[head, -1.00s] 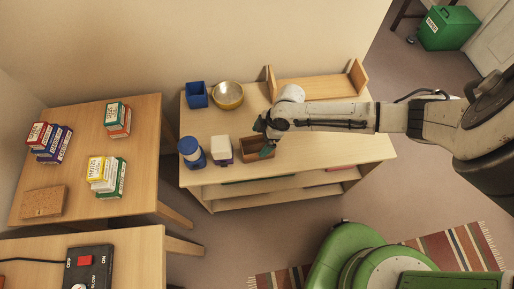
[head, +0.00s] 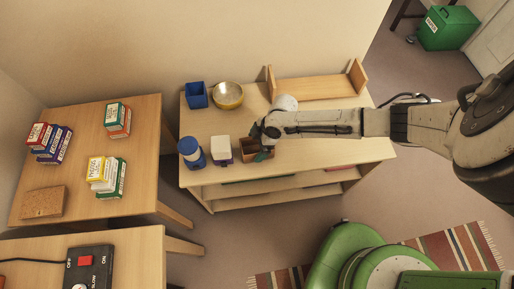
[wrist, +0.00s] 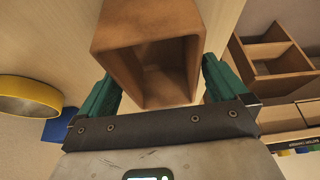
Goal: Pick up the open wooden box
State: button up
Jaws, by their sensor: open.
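The open wooden box (head: 254,144) is brown and stands on the low wooden shelf unit's top, near its front edge. In the wrist view the box (wrist: 150,25) shows its open mouth and empty inside. My gripper (head: 265,146) is at the box in the head view, partly covering its right side. In the wrist view my gripper (wrist: 160,82) is open, with one green finger on the left side of the box and the other on the right. I cannot tell whether the fingers touch its walls.
A white container (head: 222,149) and a blue-capped jar (head: 191,152) stand just left of the box. A blue cup (head: 196,95), a yellow-rimmed bowl (head: 228,95) and a wooden book rack (head: 318,88) stand behind. The shelf top right of my gripper is clear.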

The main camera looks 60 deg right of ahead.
jog(key=shift+f, duration=0.15)
jog(key=shift+c, duration=0.3)
jog(key=c, duration=0.9)
jog(key=shift+o, duration=0.2)
